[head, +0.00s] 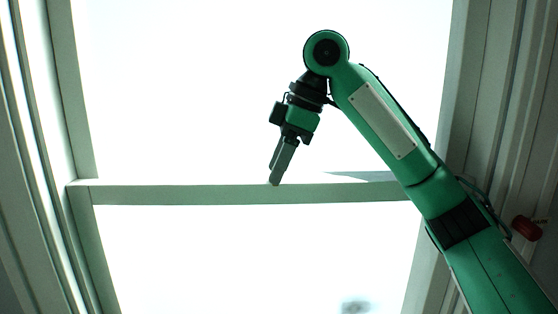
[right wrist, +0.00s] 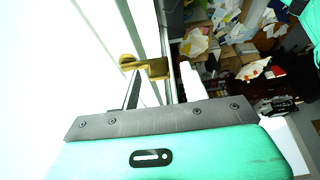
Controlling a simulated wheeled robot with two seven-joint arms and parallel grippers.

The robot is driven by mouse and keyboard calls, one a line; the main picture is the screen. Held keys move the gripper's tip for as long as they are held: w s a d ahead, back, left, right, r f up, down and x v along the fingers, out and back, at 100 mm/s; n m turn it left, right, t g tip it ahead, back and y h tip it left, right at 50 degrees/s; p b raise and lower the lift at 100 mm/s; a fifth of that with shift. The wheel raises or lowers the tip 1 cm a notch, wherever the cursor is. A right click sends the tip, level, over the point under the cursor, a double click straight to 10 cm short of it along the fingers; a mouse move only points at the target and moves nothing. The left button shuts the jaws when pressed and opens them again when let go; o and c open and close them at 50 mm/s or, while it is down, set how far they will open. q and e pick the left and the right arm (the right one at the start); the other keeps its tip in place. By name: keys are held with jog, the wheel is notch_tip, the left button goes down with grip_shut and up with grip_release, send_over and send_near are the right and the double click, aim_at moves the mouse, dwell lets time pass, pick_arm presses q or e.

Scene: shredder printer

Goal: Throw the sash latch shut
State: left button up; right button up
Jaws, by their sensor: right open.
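The brass sash latch (right wrist: 147,66) shows in the right wrist view, on the pale window rail. It has a rounded knob at its left and a flat arm reaching right. My right gripper (head: 276,181) points down at the window's horizontal rail (head: 190,194) in the head view. Whether a finger touches the latch I cannot tell. I cannot make out the latch in the head view. My left gripper is in neither view.
Bright glass fills the window above and below the rail. Pale frame posts (head: 68,90) stand at both sides. A red object (head: 526,228) is at the right edge. The right wrist view shows cluttered papers and boxes (right wrist: 225,45) in the room.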

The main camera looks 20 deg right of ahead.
jog(key=shift+c, duration=0.3)
jog(key=c, duration=0.9)
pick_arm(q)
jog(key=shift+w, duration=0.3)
pick_arm(e)
jog(key=shift+w, duration=0.1)
